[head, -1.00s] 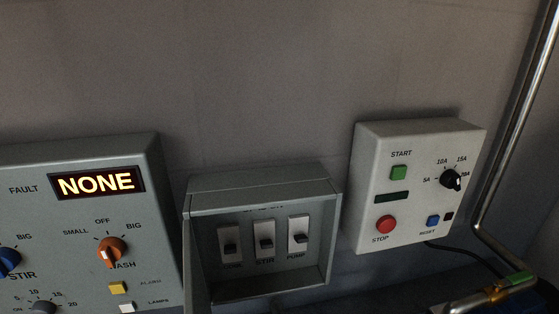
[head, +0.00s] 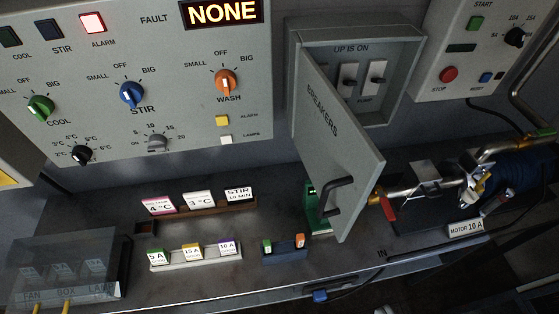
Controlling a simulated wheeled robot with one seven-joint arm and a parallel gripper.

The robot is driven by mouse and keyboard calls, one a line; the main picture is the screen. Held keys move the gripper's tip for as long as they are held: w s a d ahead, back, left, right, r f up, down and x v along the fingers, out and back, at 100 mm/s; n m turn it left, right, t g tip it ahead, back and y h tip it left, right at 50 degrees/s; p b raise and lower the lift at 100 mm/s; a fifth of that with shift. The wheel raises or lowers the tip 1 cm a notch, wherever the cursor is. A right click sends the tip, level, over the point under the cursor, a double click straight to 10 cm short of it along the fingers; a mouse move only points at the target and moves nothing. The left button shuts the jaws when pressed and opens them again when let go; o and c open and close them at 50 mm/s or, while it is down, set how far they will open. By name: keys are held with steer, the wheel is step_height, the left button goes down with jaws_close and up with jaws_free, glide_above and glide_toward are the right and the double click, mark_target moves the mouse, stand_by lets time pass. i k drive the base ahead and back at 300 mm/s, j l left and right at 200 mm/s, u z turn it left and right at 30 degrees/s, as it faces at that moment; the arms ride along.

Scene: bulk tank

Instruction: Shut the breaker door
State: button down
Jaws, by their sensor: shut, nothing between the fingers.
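The breaker box (head: 405,50) is a grey case on the wall, marked UP IS ON. Its door (head: 335,140), lettered BREAKERS, is hinged on the box's left side and stands wide open, jutting out over the bench. A dark bar handle (head: 328,196) is on the door's lettered face, near the free edge. Two white breaker switches (head: 376,75) show inside; the open door hides the left part of the box. I cannot make out my gripper in the head view.
Below the door's free end are a green block (head: 318,208) and a red-levered valve (head: 386,206) on a pipe. A control panel (head: 185,60) is left, a START/STOP box (head: 468,50) right. Label tags (head: 195,250) stand on the bench.

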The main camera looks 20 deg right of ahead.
mark_target(344, 165)
steer(key=k+j+u, duration=0.1)
steer(key=k+j, duration=0.35)
steer(key=k+j+u, duration=0.1)
steer(key=k+j, duration=0.3)
steer(key=j, duration=0.15)
